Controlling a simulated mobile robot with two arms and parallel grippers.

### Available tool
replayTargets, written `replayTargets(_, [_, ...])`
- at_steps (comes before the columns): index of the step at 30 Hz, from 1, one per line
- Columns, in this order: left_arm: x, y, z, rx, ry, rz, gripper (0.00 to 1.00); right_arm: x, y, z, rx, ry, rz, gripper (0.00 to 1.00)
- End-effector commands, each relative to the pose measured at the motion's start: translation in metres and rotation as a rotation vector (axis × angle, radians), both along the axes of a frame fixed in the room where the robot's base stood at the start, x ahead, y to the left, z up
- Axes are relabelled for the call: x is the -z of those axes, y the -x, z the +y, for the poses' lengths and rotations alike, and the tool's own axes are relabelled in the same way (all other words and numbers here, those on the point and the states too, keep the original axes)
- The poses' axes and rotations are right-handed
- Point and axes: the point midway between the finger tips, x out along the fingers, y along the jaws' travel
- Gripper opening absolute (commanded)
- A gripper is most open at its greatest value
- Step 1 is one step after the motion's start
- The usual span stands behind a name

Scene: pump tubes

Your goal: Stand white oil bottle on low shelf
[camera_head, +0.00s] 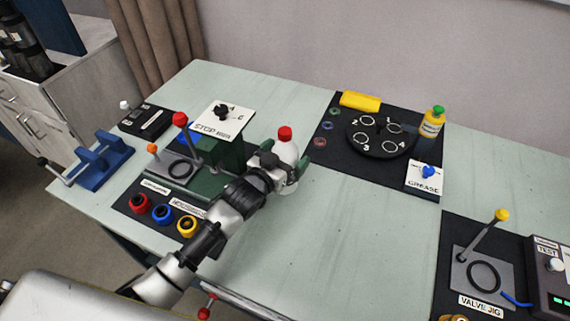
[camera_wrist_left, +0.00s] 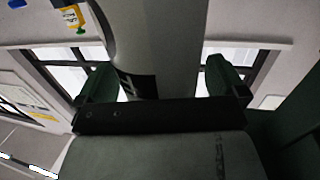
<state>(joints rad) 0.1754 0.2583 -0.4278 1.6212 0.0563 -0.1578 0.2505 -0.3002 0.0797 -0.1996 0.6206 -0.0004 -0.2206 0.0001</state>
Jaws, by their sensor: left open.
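The white oil bottle (camera_head: 287,148) with a red cap stands upright on the table, just right of the green fixture. My left gripper (camera_head: 286,172) is at the bottle, its jaws open with a dark green finger on either side of it. In the left wrist view the bottle (camera_wrist_left: 155,45) fills the space between the two fingers of the left gripper (camera_wrist_left: 162,82), with gaps beside it. The bottle's lower part is partly hidden by the gripper in the head view. I cannot make out a low shelf. My right gripper is not in view.
A green fixture (camera_head: 222,155) with a red-knobbed lever stands left of the bottle. A black mat at the back holds a round numbered plate (camera_head: 381,137) and a yellow bottle (camera_head: 432,123). A valve jig (camera_head: 483,272) is at front right. The table's middle (camera_head: 350,225) is clear.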

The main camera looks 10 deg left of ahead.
Motion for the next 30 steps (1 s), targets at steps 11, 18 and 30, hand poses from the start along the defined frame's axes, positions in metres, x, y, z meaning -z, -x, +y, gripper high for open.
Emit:
replayTargets(11, [0.0, 0.0, 0.0, 0.0, 0.0, 0.0, 0.54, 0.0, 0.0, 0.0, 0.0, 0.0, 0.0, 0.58])
replayTargets(18, [-0.002, 0.0, 0.0, 0.0, 0.001, -0.004, 0.34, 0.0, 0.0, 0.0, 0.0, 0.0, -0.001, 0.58])
replayTargets(30, [-0.023, 0.0, 0.0, 0.0, 0.001, -0.008, 0.34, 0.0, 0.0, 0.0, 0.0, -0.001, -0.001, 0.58])
